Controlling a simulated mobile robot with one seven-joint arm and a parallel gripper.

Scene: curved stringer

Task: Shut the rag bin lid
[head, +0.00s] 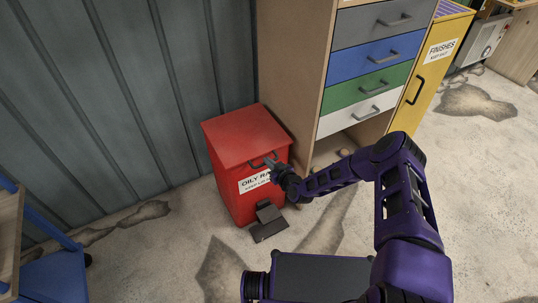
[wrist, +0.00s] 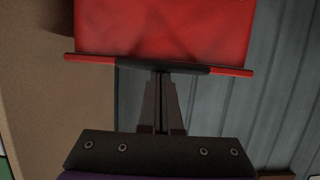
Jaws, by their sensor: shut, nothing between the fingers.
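The red rag bin (head: 229,188) stands on the floor against the grey wall, with a white "OILY RA…" label on its front, partly covered by my gripper. Its red lid (head: 245,132) looks down on the bin in the head view; I cannot tell whether a small gap is left. A dark handle (head: 262,163) is at the front edge, also seen in the wrist view (wrist: 190,68). My gripper (head: 271,163) is shut and empty, at the handle. In the wrist view its fingertips (wrist: 162,76) overlap the handle's edge; touching cannot be told.
A dark pedal (head: 268,222) sticks out at the bin's foot. A wooden cabinet (head: 290,70) with coloured drawers stands close on the right, a yellow cabinet (head: 425,85) beyond it. A blue-framed cart (head: 45,260) is at lower left. Floor in front is clear.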

